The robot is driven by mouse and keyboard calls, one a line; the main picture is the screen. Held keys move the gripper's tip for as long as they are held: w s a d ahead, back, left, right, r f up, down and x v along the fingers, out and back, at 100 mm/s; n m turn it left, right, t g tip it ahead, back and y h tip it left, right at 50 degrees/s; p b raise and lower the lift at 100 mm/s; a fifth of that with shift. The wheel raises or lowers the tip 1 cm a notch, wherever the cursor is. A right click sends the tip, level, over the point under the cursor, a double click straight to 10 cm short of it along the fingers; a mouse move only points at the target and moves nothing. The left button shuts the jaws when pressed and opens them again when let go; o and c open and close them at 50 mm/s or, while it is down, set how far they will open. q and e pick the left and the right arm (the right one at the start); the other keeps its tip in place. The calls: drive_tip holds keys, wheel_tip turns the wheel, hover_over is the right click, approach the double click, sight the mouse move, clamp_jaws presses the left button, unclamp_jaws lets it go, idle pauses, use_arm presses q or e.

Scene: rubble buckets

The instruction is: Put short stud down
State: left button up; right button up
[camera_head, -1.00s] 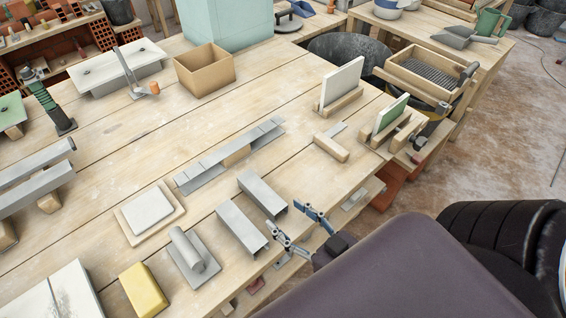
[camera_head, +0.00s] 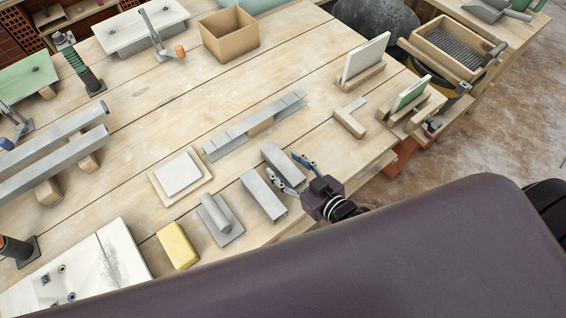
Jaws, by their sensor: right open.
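Two short grey metal studs lie side by side near the front edge of the wooden table. The nearer short stud (camera_head: 262,196) lies flat and clear of the fingers. The farther short stud (camera_head: 272,153) is partly covered by my right gripper (camera_head: 286,167). My right gripper is open, with one finger on each side of the farther stud in the picture. I cannot tell whether the fingers touch it. My left gripper is not in view.
A long grey channel (camera_head: 232,136) lies behind the studs on a block. A grey trowel-like float (camera_head: 214,220), a yellow sponge (camera_head: 178,246) and a white tile on a board (camera_head: 180,173) are to the left. A wooden T-shaped piece (camera_head: 349,122) lies to the right.

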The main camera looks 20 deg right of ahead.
drive_tip(key=shift+x, duration=1.05)
drive_tip(key=c, duration=1.2)
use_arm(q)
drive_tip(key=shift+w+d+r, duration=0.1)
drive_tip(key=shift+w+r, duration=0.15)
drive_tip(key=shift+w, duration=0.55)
use_arm(e)
drive_tip(key=shift+c, duration=1)
drive_tip(key=shift+r, duration=0.15)
